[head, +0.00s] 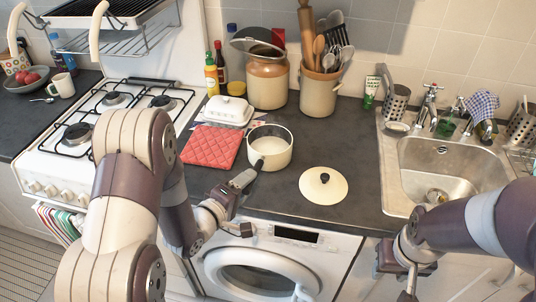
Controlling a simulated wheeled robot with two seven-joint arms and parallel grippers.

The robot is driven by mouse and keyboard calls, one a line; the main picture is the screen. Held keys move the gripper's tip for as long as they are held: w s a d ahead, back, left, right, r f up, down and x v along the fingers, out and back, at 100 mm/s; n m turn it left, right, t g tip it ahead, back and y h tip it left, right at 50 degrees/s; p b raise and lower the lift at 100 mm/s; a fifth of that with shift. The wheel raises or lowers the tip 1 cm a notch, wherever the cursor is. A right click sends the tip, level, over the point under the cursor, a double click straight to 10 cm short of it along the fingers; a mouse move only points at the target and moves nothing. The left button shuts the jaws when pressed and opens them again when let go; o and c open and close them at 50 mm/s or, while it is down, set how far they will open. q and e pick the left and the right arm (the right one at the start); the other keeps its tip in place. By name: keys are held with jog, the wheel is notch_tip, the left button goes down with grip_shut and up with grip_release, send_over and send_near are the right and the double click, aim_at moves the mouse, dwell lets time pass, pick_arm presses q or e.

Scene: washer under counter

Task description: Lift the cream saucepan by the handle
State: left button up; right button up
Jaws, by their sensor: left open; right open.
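The cream saucepan (283,158) stands upright on the dark counter, with no lid on it. Its short dark handle (259,165) points toward the front left. My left gripper (246,180) is open at the handle's near end; I cannot tell whether its fingers are around the handle or just short of it. A cream lid (323,190) with a black knob lies on the counter to the right of the pan. My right gripper (409,290) is open and low, in front of the cupboard below the sink, away from the pan.
A red quilted mat (210,147) and a white butter dish (225,111) lie left of the pan. Utensil crock (319,95) and storage jar (267,82) stand behind it. The gas hob (110,110) is left, the sink (440,160) right, the washer (268,270) below.

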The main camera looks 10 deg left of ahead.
pick_arm(q)
jog(key=x, duration=0.3)
jog(key=shift+w+f, duration=0.3)
jog(key=shift+w, duration=0.05)
jog(key=shift+s+d+r, duration=0.1)
jog(key=shift+s, duration=0.05)
grip_shut()
dwell(0.8)
jog(key=shift+r, duration=0.1)
